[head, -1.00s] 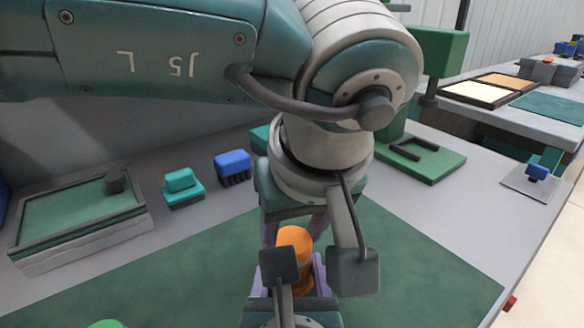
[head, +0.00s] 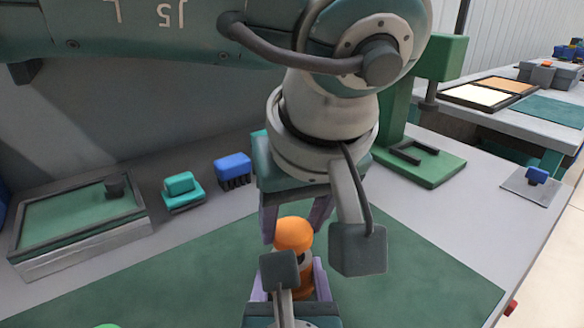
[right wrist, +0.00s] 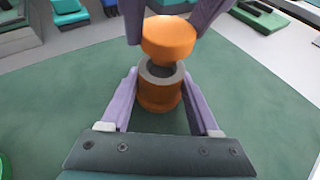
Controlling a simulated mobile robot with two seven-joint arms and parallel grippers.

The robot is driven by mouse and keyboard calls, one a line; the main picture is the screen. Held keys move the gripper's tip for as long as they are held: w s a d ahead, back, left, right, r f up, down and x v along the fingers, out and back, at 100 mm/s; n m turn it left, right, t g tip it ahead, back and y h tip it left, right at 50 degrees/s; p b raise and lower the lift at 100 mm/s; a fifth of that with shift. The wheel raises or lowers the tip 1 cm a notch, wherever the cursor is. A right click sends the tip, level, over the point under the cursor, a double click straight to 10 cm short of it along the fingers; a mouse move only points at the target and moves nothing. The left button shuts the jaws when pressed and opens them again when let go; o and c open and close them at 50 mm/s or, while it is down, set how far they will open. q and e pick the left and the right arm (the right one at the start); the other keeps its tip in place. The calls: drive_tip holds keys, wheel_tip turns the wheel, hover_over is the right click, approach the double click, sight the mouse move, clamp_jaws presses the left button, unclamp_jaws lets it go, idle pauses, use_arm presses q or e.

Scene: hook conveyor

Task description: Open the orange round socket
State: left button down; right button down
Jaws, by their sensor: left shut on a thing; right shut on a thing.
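The orange round socket is in two parts, one above the other, in the middle of the right wrist view. The upper part is a plain orange cap (right wrist: 168,40), held from above between the purple fingers of my left gripper (head: 296,222). The lower part is an orange base (right wrist: 160,92) with a grey ring and a dark round opening on top. My right gripper (right wrist: 160,100) is shut on this base from the near side. The cap hangs just above the opening, and a gap shows between them. In the head view the base is mostly hidden by my right gripper.
A green mat (head: 400,265) lies under the socket, mostly clear. Behind it are a teal block (head: 181,190), a blue block (head: 234,168) and a shallow green-floored tray (head: 80,225). A green stand (head: 425,160) is at the back right.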

sight(288, 219)
drive_tip(key=shift+s+d+f, duration=0.1)
drive_tip(key=shift+d+f, duration=0.1)
drive_tip(key=shift+f, duration=0.1)
use_arm(q)
drive_tip(key=shift+r, duration=1.95)
use_arm(e)
drive_tip(key=shift+c, duration=1.3)
unclamp_jaws()
drive_tip(key=shift+o, duration=1.1)
drive_tip(key=shift+r, duration=0.1)
drive_tip(key=shift+a+r, duration=0.1)
